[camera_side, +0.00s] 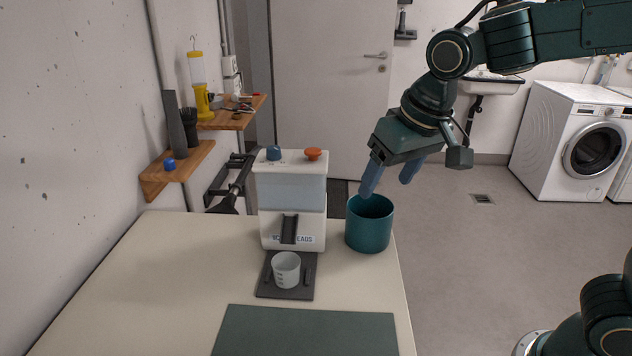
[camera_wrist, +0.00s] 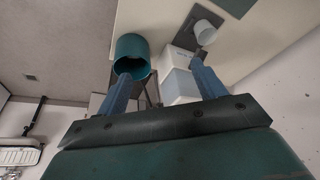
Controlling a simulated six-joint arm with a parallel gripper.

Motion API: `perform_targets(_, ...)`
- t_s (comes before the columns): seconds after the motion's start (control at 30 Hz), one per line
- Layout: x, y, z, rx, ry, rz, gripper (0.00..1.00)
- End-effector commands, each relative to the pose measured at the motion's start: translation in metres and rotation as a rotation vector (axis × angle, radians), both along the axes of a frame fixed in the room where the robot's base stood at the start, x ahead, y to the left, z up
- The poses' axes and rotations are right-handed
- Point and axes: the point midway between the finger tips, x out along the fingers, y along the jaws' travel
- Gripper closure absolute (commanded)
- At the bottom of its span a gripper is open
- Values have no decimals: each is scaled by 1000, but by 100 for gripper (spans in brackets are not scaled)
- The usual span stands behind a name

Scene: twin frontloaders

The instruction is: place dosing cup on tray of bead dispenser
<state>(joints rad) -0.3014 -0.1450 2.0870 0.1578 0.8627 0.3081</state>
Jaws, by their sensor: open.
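The white dosing cup (camera_side: 286,270) stands upright on the dark tray (camera_side: 305,292) in front of the bead dispenser (camera_side: 290,192). In the wrist view the cup (camera_wrist: 205,31) is also on the tray (camera_wrist: 187,38), beyond the dispenser (camera_wrist: 178,88). My gripper (camera_side: 388,184) is open and empty, up and to the right of the dispenser, near the teal container's rim in the picture. It is apart from the cup. In the wrist view its two blue fingers (camera_wrist: 162,76) are spread wide.
A teal open container (camera_side: 369,226) stands at the table's right edge beside the dispenser. A dark green mat (camera_side: 306,333) lies at the front of the pale table (camera_side: 150,270). Wooden wall shelves (camera_side: 176,168) with items are at the left. The table's left part is clear.

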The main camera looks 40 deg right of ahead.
Motion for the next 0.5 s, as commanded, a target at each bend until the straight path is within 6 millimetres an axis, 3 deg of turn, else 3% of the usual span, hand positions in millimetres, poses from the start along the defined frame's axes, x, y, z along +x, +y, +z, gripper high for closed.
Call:
perform_targets(0.2, -50, -35, 11, -4, -47, 35, 31)
perform_targets(0.5, -116, -63, 6, -28, -106, 90, 31)
